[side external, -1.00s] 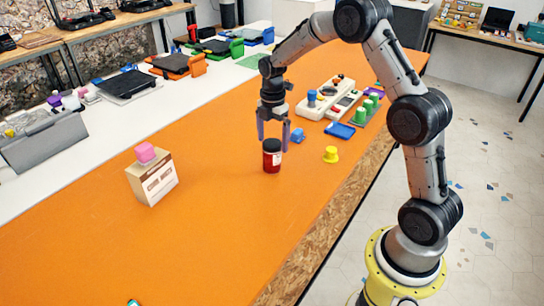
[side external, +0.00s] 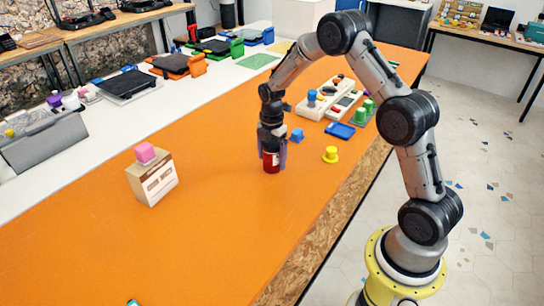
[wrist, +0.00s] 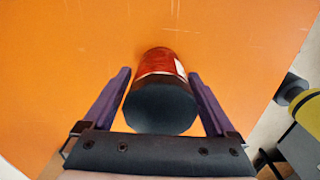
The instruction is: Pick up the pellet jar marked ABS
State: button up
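A red jar (side external: 271,163) with a dark lid and a pale label stands upright on the orange table. It also shows in the wrist view (wrist: 161,63), where its dark lid (wrist: 162,107) faces the camera. No ABS mark can be read on it. My gripper (side external: 272,163) is lowered over the jar, with its purple fingers on either side. In the wrist view my gripper (wrist: 162,82) is open, with orange table showing between each finger and the jar. The lid is hidden by my gripper in the side view.
A cardboard box (side external: 152,180) with a pink piece (side external: 145,153) on top stands to the left. A yellow piece (side external: 331,155), a blue piece (side external: 297,135) and a blue tray (side external: 340,130) lie to the right. The table in front of the jar is clear.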

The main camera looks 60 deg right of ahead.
jog(key=c, duration=1.3)
jog(key=shift+r, duration=0.15)
